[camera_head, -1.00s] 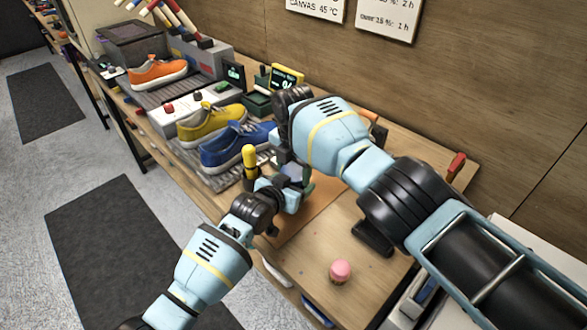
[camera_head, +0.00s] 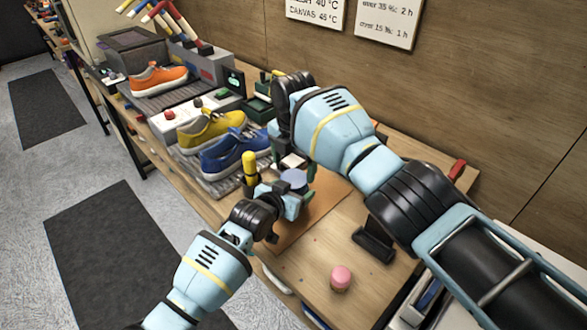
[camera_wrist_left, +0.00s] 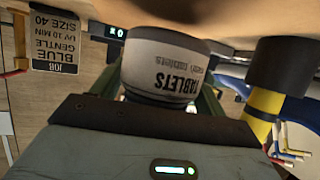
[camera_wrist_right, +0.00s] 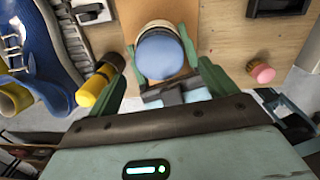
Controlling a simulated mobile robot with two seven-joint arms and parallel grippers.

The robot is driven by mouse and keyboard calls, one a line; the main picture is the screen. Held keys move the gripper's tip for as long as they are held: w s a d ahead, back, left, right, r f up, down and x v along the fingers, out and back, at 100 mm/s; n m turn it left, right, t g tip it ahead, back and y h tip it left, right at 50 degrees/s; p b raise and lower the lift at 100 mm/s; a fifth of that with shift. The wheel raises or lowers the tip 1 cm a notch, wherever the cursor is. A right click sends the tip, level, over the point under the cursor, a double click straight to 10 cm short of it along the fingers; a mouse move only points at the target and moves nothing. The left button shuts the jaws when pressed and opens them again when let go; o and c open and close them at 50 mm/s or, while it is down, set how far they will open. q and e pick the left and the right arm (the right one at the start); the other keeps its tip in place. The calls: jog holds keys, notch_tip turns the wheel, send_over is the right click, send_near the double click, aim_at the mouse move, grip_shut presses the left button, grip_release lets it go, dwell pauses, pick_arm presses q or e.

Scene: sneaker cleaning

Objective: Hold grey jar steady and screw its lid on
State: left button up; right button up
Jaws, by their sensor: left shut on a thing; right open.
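The grey jar (camera_wrist_left: 165,62) stands between the fingers of my left gripper (camera_head: 291,190), which is shut on it. Its "TABLETS" label shows upside down in the left wrist view. A round blue lid (camera_head: 294,179) sits on the jar's top, and it also shows from above in the right wrist view (camera_wrist_right: 160,57). I cannot tell how tight the lid is. My right gripper (camera_wrist_right: 160,68) is open and empty, with its fingers apart on either side above the lid. In the head view its fingers are partly hidden behind its hand.
Blue (camera_head: 235,150) and yellow (camera_head: 210,127) sneakers lie left of the jar. A yellow-topped tool (camera_head: 249,168) stands close to my left gripper. A pink-topped piece (camera_head: 341,279) stands near the front. A brown mat (camera_head: 318,205) lies under the jar.

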aim_at(294, 178)
jog(key=c, duration=0.3)
notch_tip(294, 178, up, 2)
jog(key=n, duration=0.4)
jog(key=shift+w+r+n, duration=0.1)
jog(key=shift+r+n, duration=0.15)
jog(key=shift+n, duration=0.15)
jog(key=r+n, duration=0.1)
jog(key=n, duration=0.2)
jog(key=shift+r, duration=0.1)
jog(key=shift+w+f, duration=0.1)
jog(key=shift+f, duration=3.9)
jog(key=shift+c, duration=0.3)
